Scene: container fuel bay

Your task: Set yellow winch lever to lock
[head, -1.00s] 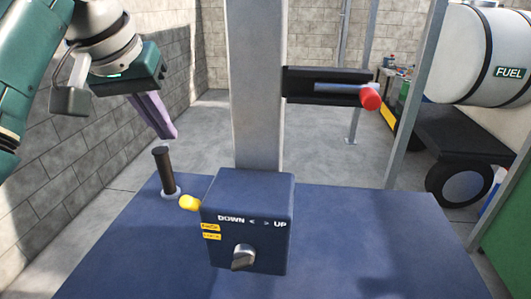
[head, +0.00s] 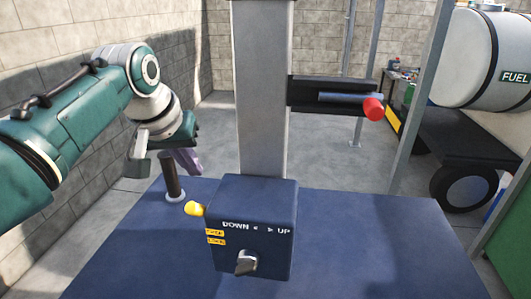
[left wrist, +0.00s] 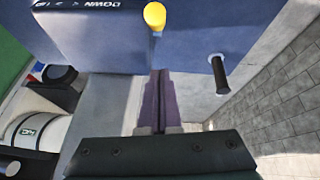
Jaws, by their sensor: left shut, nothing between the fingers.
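The yellow winch lever (head: 195,209) sticks out of the left side of the blue winch box (head: 252,200), with its round knob outward. In the left wrist view the fingers (left wrist: 155,90) are shut and empty, pointing toward the yellow knob (left wrist: 155,16), with a gap between. My right gripper is not in view.
The black upright handle (head: 172,178) stands on the blue deck (head: 370,240), left of the box. A grey post (head: 262,90) rises behind the box, carrying a black bracket with a red-tipped bar (head: 373,109). A selector knob (head: 246,262) is on the box front. A fuel tank stands at right.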

